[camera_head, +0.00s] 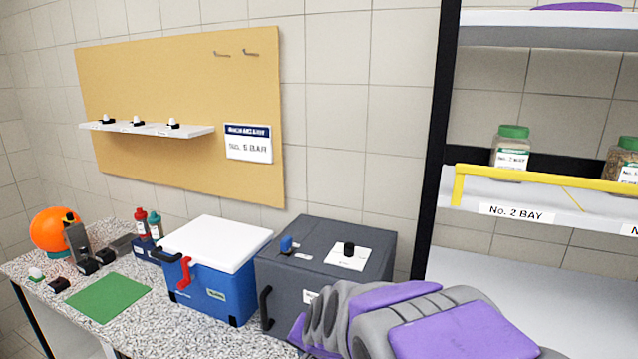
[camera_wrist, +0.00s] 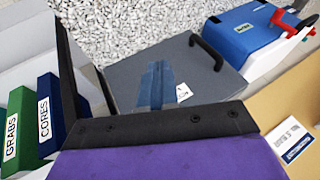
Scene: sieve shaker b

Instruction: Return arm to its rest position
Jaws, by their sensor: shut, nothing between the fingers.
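My arm (camera_head: 430,318), grey and purple, fills the lower right of the head view, in front of the dark grey box and the shelf rack. I cannot make out the fingertips there. In the wrist view my gripper (camera_wrist: 155,122) shows as a purple body with a black front edge across the bottom; it is shut and empty. Beyond it is the dark grey box (camera_wrist: 185,60) with a black handle and a blue shape on it. In the head view this box (camera_head: 325,240) has a blue switch and a black knob on top; my arm hides its lower right.
A blue cooler (camera_head: 213,290) with a white lid and red latch stands left of the box. A green mat (camera_head: 108,297) and an orange ball (camera_head: 52,230) lie farther left. Shelves (camera_head: 545,190) hold jars at right. Green and blue binders (camera_wrist: 45,115) are close left in the wrist view.

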